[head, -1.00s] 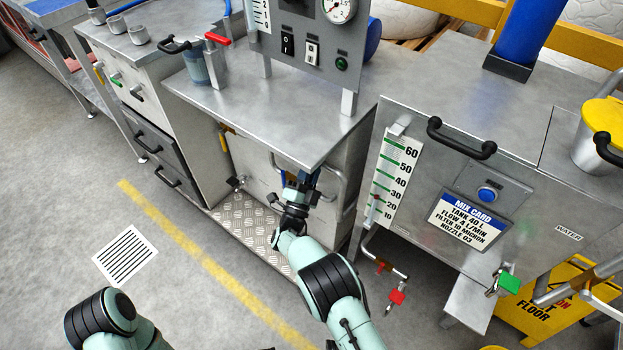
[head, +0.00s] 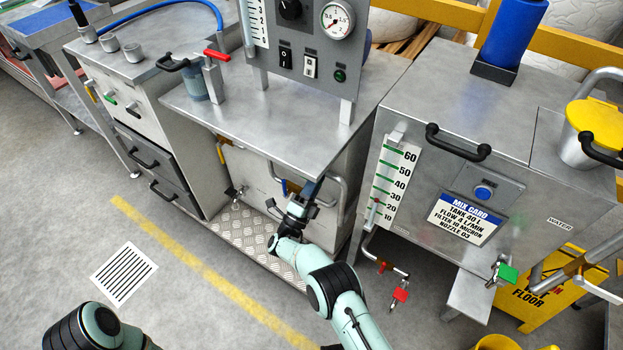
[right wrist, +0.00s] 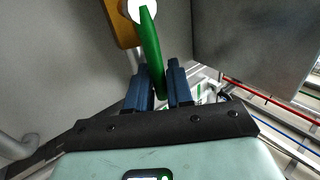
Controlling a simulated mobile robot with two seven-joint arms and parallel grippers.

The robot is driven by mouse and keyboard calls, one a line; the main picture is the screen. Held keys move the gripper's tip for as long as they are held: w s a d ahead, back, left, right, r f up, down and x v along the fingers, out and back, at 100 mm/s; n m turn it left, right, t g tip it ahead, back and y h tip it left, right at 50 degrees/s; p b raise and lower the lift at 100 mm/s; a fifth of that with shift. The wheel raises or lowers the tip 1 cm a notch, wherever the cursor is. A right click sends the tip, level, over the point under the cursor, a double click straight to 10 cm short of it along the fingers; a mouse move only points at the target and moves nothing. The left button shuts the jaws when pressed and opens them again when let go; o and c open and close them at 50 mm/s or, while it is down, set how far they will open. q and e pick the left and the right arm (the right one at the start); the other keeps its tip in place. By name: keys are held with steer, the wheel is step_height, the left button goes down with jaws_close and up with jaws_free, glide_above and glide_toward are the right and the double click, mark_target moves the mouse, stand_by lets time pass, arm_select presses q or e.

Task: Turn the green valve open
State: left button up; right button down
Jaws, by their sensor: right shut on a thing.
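The green valve handle (right wrist: 150,50) is a long green lever in the right wrist view, running down from a pale round hub (right wrist: 141,8) between the two blue fingers. My right gripper (right wrist: 160,84) is shut on its lower end. In the head view the right gripper (head: 305,195) is low under the overhanging bench top, and the handle is hidden there. Only a dark and pale-green link of my left arm shows at the lower left; its gripper is out of view.
The steel bench top (head: 300,130) overhangs my right gripper closely. Bent pipe handles (head: 338,190) stand beside it. A tank (head: 470,180) with a level scale, a green-tagged tap (head: 507,273) and a red-tagged tap (head: 400,295) is to the right. The grey floor in front is open.

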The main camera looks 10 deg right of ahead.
steer(key=shift+a, duration=0.1)
steer(key=c, duration=1.2)
jaws_free()
steer(key=shift+o, duration=0.2)
steer(key=shift+f, duration=0.1)
arm_select(q)
steer(key=shift+t, duration=0.6)
steer(key=shift+w+d+r+p, duration=0.2)
steer(key=shift+w+r+p, duration=0.55)
steer(key=shift+w+r, duration=0.7)
arm_select(e)
steer(key=v, duration=1.3)
arm_select(q)
steer(key=shift+w+f, duration=0.1)
steer(key=shift+f, duration=0.05)
arm_select(e)
steer(key=shift+s, duration=0.1)
